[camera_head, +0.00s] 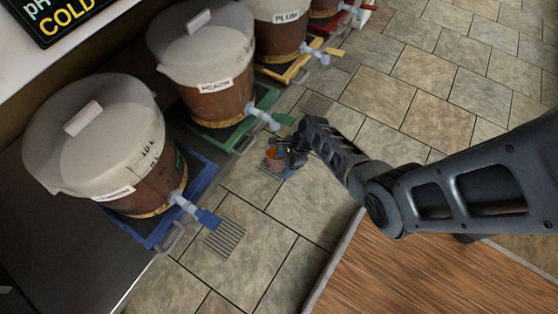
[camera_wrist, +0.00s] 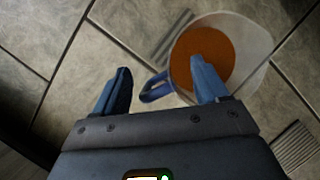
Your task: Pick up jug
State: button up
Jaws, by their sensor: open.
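The jug (camera_wrist: 258,45) is pale and translucent, holds orange-brown liquid, and has a blue handle (camera_wrist: 153,92) on its left in the wrist view. My gripper (camera_wrist: 160,80) is open. The handle lies between its two fingers in that picture, and the right finger overlaps the jug's mouth. I cannot tell whether a finger touches it. In the head view the jug (camera_head: 274,155) is small and low by the floor, just left of my gripper (camera_head: 286,146), partly hidden by it.
White-lidded buckets of brown liquid stand in a row on coloured trays: a blue tray (camera_head: 152,236), a green tray (camera_head: 222,139) and a yellow tray (camera_head: 297,68). Their taps stick out toward the tiles. A floor grate (camera_head: 224,240) lies before the blue tray. A wooden surface (camera_head: 420,275) is at lower right.

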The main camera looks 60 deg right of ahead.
grip_shut()
dwell(0.5)
dwell(0.8)
